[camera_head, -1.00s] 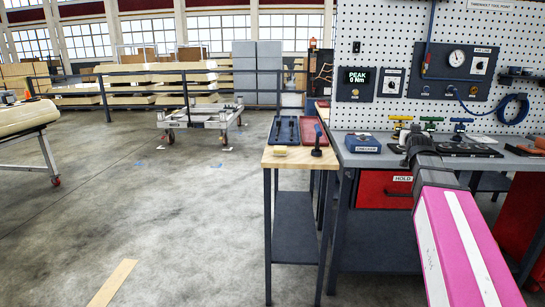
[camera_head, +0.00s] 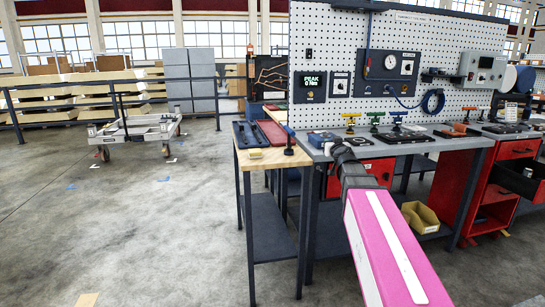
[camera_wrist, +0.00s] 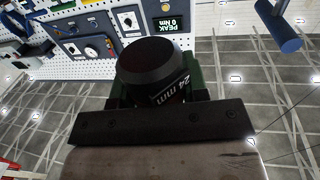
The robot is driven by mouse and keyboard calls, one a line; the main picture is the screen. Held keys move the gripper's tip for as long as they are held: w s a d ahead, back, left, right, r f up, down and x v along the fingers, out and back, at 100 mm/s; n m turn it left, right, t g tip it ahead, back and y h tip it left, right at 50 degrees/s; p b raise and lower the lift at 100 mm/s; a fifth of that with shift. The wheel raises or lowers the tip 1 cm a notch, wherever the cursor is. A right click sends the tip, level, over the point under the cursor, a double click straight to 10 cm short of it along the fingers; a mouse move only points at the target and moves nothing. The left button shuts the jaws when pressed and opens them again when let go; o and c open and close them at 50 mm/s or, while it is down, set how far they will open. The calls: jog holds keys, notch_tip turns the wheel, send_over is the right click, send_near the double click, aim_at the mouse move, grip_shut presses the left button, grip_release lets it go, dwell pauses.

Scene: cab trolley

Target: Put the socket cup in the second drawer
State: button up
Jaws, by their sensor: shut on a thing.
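The socket cup (camera_wrist: 153,65) is a dark cylinder marked "24 mm". In the wrist view it sits between the green fingers of my gripper (camera_wrist: 157,88), which is shut on it. In the head view my gripper (camera_head: 340,150) is above the front of the bench, and the socket cup is too hidden to make out. A red drawer cabinet (camera_head: 491,210) stands at the right. Its top drawer (camera_head: 517,149) looks closed. The drawer below, the second drawer (camera_head: 520,181), is pulled out, dark inside, well to the right of my gripper.
The grey workbench (camera_head: 455,141) holds coloured T-handled tools and dark trays before a white pegboard (camera_head: 345,50). A yellow bin (camera_head: 420,216) sits beneath it. A wooden-topped side table (camera_head: 268,160) stands left of it. Open floor lies at the left.

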jog(key=s+a+f+n+g+y, duration=0.3)
jog(key=s+a+f+n+y, duration=0.15)
jog(key=a+n+y, duration=0.35)
jog(key=r+n+g+y, duration=0.2)
jog(key=g+y, duration=0.3)
send_over(273, 158)
jog(key=v, duration=0.4)
jog(key=shift+a, duration=0.3)
jog(key=x, duration=0.3)
jog(key=shift+w+a+f, duration=0.1)
jog(key=shift+w+a, duration=0.15)
jog(key=shift+s+d+f, duration=0.15)
jog(key=shift+f, duration=0.55)
